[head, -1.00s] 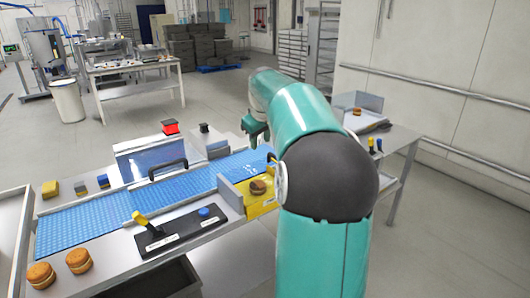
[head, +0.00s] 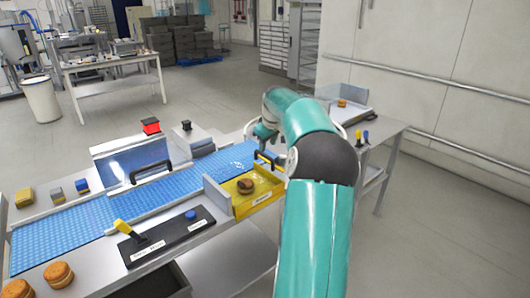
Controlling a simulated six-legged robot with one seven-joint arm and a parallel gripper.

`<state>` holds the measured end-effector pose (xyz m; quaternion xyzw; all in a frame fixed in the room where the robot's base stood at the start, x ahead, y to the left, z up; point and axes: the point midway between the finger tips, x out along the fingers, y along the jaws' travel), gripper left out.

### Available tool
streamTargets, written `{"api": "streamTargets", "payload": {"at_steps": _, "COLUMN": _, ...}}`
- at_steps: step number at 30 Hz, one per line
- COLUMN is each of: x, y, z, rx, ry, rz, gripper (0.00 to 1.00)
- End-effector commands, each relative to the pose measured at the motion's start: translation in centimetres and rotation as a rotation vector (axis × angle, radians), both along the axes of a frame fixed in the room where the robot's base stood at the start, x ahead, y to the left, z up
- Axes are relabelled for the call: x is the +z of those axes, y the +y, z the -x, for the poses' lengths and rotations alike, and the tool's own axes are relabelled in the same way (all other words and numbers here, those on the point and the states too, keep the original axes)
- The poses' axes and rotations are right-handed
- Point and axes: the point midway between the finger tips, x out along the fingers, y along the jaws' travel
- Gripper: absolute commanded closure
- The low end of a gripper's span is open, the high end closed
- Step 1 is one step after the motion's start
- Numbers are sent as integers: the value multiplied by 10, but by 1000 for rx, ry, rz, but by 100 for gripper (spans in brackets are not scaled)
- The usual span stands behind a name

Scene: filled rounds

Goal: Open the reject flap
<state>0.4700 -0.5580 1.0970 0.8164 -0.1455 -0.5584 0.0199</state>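A yellow tray (head: 264,199) with a label on its front stands at the right end of the blue conveyor belt (head: 172,186). A brown filled round (head: 245,186) lies in it. A grey upright plate (head: 217,194) borders the tray's left side. A small dark handle (head: 267,160) shows at the tray's far side; I cannot tell for certain which part is the reject flap. My gripper (head: 263,138) is beyond and above this handle, with a gap visible in the picture. My arm hides part of it, and its fingers are too small to read.
A black panel (head: 176,235) with a yellow-handled lever (head: 128,231) and blue button (head: 190,214) lies in front of the belt. A clear guard with a black handle (head: 152,172) stands over the belt. A side table (head: 376,132) is at right. Floor at far right is clear.

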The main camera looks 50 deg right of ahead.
Motion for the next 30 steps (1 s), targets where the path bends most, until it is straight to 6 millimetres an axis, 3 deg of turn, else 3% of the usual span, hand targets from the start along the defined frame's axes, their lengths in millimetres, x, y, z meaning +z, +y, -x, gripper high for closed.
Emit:
{"api": "streamTargets", "payload": {"at_steps": 3, "x": -23, "y": -6, "z": -10, "rx": 2, "ry": 1, "rz": -3, "gripper": 64}}
{"api": "streamTargets", "payload": {"at_steps": 9, "x": -46, "y": -13, "z": -21, "rx": 3, "ry": -1, "rz": -1, "gripper": 64}}
{"api": "streamTargets", "payload": {"at_steps": 20, "x": -52, "y": -15, "z": -24, "rx": 2, "ry": -1, "rz": 0, "gripper": 64}}
{"api": "streamTargets", "payload": {"at_steps": 26, "x": -52, "y": -15, "z": -24, "rx": 2, "ry": -1, "rz": 0, "gripper": 99}}
{"api": "streamTargets", "payload": {"at_steps": 30, "x": -52, "y": -15, "z": -24, "rx": 2, "ry": -1, "rz": 0, "gripper": 100}}
